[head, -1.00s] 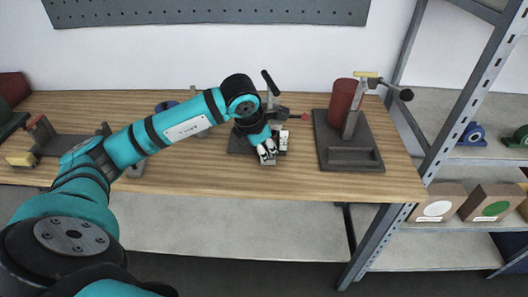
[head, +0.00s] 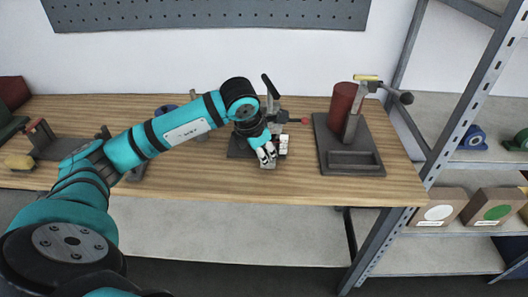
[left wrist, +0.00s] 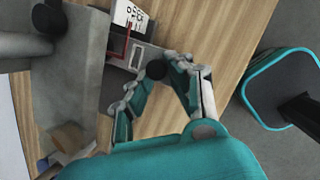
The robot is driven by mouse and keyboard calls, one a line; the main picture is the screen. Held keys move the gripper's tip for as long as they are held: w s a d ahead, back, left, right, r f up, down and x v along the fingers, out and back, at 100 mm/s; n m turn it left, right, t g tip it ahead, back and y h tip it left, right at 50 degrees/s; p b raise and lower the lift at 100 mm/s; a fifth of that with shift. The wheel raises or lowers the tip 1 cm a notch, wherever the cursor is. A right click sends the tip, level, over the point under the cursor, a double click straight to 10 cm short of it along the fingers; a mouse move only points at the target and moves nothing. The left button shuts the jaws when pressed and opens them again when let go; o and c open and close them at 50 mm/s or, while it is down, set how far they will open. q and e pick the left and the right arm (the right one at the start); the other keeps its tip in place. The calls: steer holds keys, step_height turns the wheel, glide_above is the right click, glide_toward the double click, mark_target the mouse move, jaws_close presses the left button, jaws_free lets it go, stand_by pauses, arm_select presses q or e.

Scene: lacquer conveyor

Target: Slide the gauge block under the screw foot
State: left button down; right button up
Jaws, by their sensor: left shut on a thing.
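My left gripper (head: 267,154) is shut on a small grey block, which I take to be the gauge block (head: 268,165), at the front of a dark clamp fixture (head: 241,147). In the left wrist view, the fingertips (left wrist: 157,76) close in beside a grey metal piece (left wrist: 148,53) and a black round part (left wrist: 155,70). I cannot tell whether that round part is the screw foot. The fixture has a black upright handle (head: 270,86) and a white marked label (head: 283,144). The screw foot is not clearly visible in the head view. My right gripper is not in view.
A dark-based press with a red cylinder (head: 342,109) stands to the right. A metal shelf (head: 475,172) stands beyond the wooden bench's (head: 220,190) right end. The bench front is mostly clear.

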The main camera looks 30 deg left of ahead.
arm_select(q)
steer(key=c, duration=1.1)
jaws_free()
steer(key=v, duration=1.2)
steer(key=shift+r, duration=0.1)
